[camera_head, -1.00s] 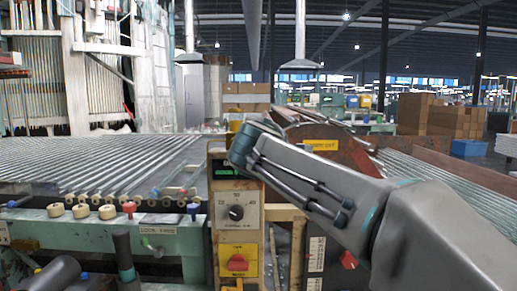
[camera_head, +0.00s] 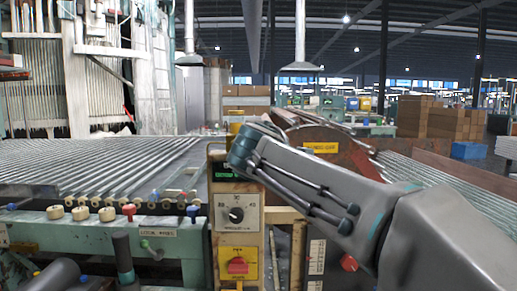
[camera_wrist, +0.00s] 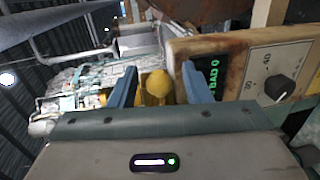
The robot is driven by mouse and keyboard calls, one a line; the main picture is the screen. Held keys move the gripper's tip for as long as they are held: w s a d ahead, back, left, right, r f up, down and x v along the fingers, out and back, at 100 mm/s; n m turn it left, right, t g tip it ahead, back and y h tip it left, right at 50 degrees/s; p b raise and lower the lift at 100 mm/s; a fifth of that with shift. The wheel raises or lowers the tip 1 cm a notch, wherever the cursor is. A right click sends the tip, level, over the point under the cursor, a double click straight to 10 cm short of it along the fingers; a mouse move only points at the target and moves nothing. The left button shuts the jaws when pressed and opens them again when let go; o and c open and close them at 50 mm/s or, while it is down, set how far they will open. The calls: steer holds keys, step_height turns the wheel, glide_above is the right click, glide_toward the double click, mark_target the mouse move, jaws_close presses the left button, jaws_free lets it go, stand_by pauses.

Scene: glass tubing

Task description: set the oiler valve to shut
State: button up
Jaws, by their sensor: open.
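In the wrist view the two blue fingers of my gripper (camera_wrist: 160,78) are apart. A rounded yellow knob-like piece (camera_wrist: 156,88) shows between them, with a second yellow part just left of it. I cannot tell whether the fingers touch it. No label marks the oiler valve, so I cannot tell for sure that this yellow piece is it, nor its setting. In the head view my arm reaches to the top of the control box, and my fingers are hidden or too small to make out there.
The worn control box (camera_head: 249,220) has a green display, a black dial (camera_head: 236,215) and a red knob (camera_head: 238,265) on a yellow plate. It stands close right of my fingers in the wrist view (camera_wrist: 235,50). A bed of glass tubes (camera_head: 100,170) lies left.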

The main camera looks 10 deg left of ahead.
steer(key=v, duration=1.3)
steer(key=shift+p, duration=0.3)
steer(key=shift+d, duration=0.1)
steer(key=d+f+m+g+h+p, duration=0.2)
steer(key=d+f+m+g+p, duration=0.15)
steer(key=d+m+p, duration=0.35)
steer(key=d+f+m+g+h+p, duration=0.25)
steer(key=d+f+p, duration=0.2)
steer(key=d, duration=0.55)
steer(key=s+d+f+m+g+p, duration=0.3)
steer(key=s+d+m+p, duration=0.2)
steer(key=s, duration=0.2)
steer(key=s+d+f+m+g+y+p, duration=0.1)
steer(key=s+d+f+m+g+p, duration=0.3)
steer(key=s+d+m+p, duration=0.1)
steer(key=s+m+p, duration=0.1)
steer(key=s, duration=0.1)
steer(key=shift+s+f+p, duration=0.25)
steer(key=shift+s+p, duration=0.05)
